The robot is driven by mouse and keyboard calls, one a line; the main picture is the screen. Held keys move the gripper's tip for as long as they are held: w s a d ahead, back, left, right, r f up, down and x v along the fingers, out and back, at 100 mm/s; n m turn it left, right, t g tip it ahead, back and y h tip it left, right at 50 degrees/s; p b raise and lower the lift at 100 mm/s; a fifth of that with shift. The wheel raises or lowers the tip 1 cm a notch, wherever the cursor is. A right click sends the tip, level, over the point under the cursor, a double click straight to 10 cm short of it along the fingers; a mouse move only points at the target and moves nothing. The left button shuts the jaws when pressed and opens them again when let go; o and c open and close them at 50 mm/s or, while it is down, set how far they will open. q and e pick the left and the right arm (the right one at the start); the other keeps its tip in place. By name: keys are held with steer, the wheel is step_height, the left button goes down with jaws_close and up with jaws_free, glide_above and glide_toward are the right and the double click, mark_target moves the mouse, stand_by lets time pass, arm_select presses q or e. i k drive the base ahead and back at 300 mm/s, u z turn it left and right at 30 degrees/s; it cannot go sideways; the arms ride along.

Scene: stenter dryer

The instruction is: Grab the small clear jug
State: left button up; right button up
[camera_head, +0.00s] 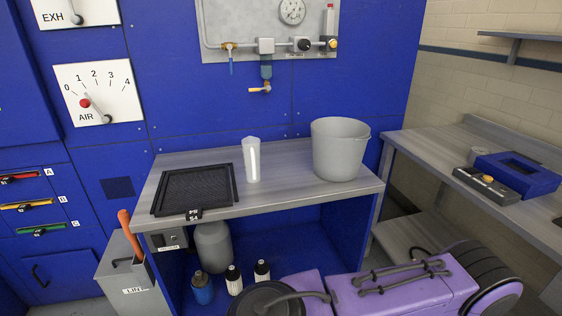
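The small clear jug (252,160) looks whitish and pale, tall and narrow. It stands upright on the grey bench top (285,190), between a black ribbed tray (196,189) on its left and a large grey bucket (340,150) on its right. It touches neither, and nothing hides it. Neither of my grippers is in view, so nothing is seen holding the jug.
Under the bench are a grey canister (213,247) and several small bottles. A grey bin (125,275) with an orange handle stands at the left. A blue box (515,174) lies on the right-hand counter. A valve pipe (266,68) hangs on the wall behind the bench.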

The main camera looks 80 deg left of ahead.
mark_target(251, 146)
steer(key=u, duration=1.75)
